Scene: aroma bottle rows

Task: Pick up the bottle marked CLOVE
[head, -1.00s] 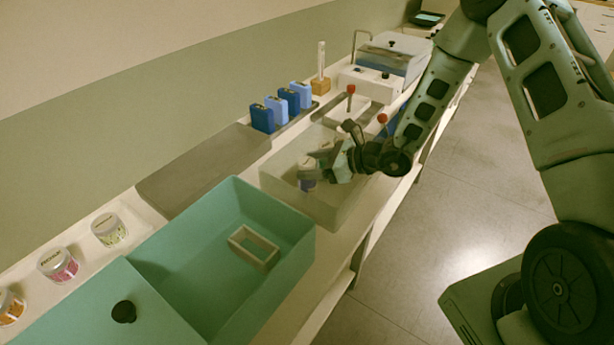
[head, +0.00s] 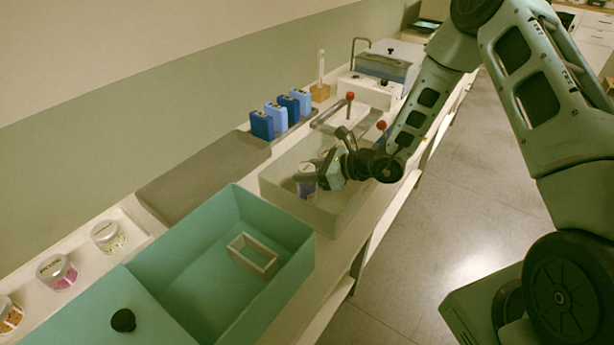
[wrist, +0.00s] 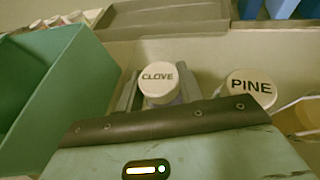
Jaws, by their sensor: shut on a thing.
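The bottle marked CLOVE (wrist: 158,78) has a white lid and stands between my fingers in the wrist view. In the head view it shows as a clear jar with purple contents (head: 306,186) in the pale bin (head: 335,217). My gripper (head: 314,174) is shut on this bottle, one finger on each side of it. A second bottle marked PINE (wrist: 251,86) stands to its right in the wrist view, apart from my fingers. Whether the CLOVE bottle is off the bin's floor I cannot tell.
A teal bin (head: 296,268) with a small rectangular frame (head: 253,255) stands beside the pale bin. Several lidded jars (head: 108,237) stand at the left. Blue boxes (head: 262,125) stand behind. A red-topped lever (head: 349,104) rises near my arm.

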